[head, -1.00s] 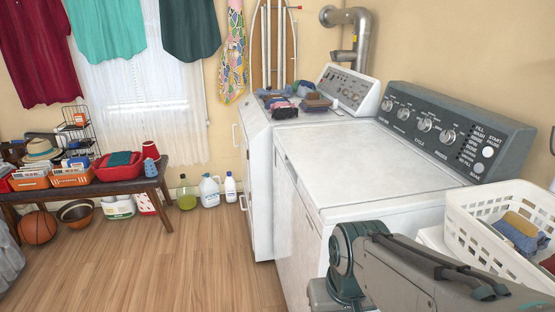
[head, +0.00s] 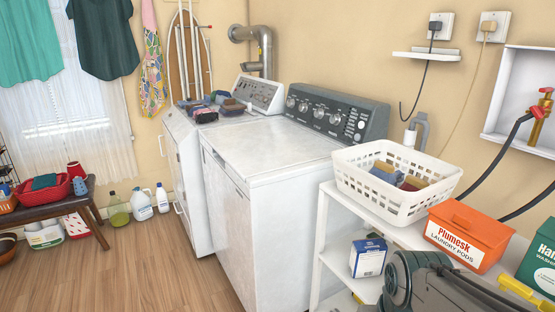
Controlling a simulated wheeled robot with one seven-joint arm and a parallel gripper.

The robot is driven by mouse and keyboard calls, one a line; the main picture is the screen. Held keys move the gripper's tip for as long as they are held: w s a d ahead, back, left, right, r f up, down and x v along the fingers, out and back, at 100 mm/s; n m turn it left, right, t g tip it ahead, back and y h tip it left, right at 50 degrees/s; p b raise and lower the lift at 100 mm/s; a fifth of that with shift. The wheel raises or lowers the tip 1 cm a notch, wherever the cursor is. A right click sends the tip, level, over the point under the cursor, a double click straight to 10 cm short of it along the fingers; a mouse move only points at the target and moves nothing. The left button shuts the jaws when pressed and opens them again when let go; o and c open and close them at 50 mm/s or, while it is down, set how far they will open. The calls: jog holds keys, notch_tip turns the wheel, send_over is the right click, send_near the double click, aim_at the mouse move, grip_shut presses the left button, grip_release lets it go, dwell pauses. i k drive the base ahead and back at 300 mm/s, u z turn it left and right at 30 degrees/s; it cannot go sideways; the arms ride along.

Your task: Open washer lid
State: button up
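The washer (head: 252,235) is a white top-loading machine in the middle of the head view. Its flat white lid (head: 270,146) is closed and its top is bare. A dark grey control panel (head: 331,115) with several silver knobs stands along its back edge. Part of my arm shows at the bottom right, in front of the shelf and apart from the washer. My gripper is outside the picture, so its state is hidden.
A white shelf (head: 327,217) right of the washer holds a white basket (head: 388,203) of cloths and an orange laundry pods box (head: 467,236). A second white machine (head: 184,175) with folded cloths on top stands left. The wooden floor (head: 140,270) at front left is clear.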

aim_at(251, 150)
jog(key=u, duration=1.15)
jog(key=i, duration=1.35)
jog(key=z, duration=0.8)
jog(key=i, duration=0.7)
